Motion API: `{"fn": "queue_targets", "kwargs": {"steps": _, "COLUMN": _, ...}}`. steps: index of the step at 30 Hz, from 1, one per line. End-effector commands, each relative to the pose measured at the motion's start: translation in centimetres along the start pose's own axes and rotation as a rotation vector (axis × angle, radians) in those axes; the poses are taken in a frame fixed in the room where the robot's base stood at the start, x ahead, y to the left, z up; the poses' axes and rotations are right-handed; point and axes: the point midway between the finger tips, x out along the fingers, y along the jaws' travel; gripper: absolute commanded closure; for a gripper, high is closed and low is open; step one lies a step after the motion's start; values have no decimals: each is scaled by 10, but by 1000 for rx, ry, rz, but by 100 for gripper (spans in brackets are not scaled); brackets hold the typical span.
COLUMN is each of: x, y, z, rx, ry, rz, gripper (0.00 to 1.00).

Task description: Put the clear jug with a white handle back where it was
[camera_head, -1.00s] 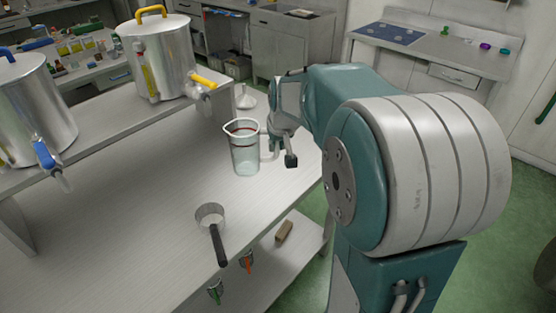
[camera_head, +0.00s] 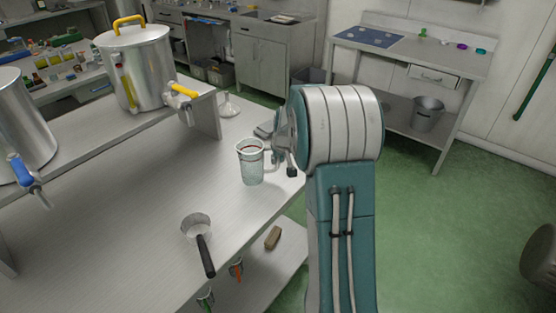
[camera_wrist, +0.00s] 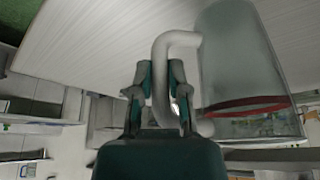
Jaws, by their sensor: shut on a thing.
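The clear jug (camera_head: 251,166) with a red band near its rim is upright over the right edge of the metal table (camera_head: 130,235). I cannot tell whether its base touches the tabletop. My gripper (camera_head: 278,162) is at the jug's right side, partly hidden by my arm. In the wrist view, my gripper (camera_wrist: 160,76) is shut on the white handle (camera_wrist: 162,52), with one finger on each side. The jug body (camera_wrist: 243,65) shows upside down there, to the right of the handle.
A saucepan (camera_head: 196,227) with a black handle lies nearer on the table. A white funnel (camera_head: 229,106) stands behind the jug. Steel tanks with a yellow tap (camera_head: 183,91) and a blue tap (camera_head: 29,172) stand on the raised shelf. A brown block (camera_head: 273,237) lies on the lower shelf.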

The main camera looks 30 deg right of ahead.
Motion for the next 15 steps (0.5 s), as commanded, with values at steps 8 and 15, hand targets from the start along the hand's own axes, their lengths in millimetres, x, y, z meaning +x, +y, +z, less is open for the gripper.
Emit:
{"fn": "queue_targets", "kwargs": {"steps": 8, "x": 5, "y": 0, "z": 2, "rx": 0, "ry": 2, "rz": 0, "gripper": 100}}
{"fn": "queue_targets", "kwargs": {"steps": 15, "x": 6, "y": 0, "z": 3, "rx": 0, "ry": 2, "rz": 0, "gripper": 44}}
